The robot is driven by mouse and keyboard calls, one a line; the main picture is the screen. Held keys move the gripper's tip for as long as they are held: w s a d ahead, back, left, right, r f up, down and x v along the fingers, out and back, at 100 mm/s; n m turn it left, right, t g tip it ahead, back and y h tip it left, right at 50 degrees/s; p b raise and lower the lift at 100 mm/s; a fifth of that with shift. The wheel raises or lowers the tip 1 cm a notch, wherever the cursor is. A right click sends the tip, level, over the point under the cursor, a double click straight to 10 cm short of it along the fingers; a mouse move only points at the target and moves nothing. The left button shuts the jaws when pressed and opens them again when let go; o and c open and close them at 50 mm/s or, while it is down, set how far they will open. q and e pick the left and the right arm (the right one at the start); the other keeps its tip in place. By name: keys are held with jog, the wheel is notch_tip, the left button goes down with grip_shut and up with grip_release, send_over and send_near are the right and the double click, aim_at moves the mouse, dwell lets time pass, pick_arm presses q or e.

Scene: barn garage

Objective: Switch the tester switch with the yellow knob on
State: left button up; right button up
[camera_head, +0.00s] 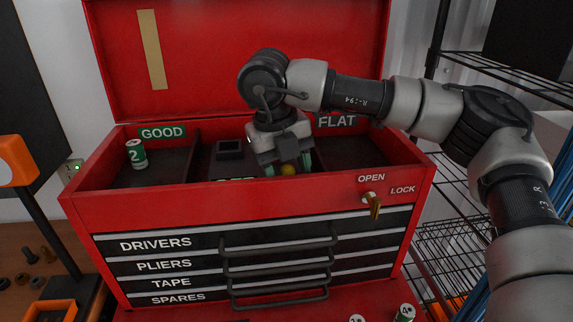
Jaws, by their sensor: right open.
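The yellow knob (288,170) of the tester switch shows low in the middle compartment of the red toolbox. My right gripper (291,164) reaches down into that compartment with its fingers open around or just above the knob. Whether the fingers touch it cannot be told. The gripper body hides most of the switch, so its position cannot be read. A dark tester part with a small screen (230,148) sits left of the gripper. My left gripper is not in view.
The open toolbox (245,203) has a raised lid (220,60) behind my right arm. A battery marked 2 (136,153) stands in the GOOD compartment; batteries (405,312) show at the bottom. A key (375,206) sticks out at the front. A wire shelf (450,240) stands right.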

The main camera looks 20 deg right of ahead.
jog(key=shift+c, duration=0.7)
jog(key=c, duration=0.8)
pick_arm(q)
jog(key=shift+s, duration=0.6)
pick_arm(e)
jog(key=shift+o, duration=0.2)
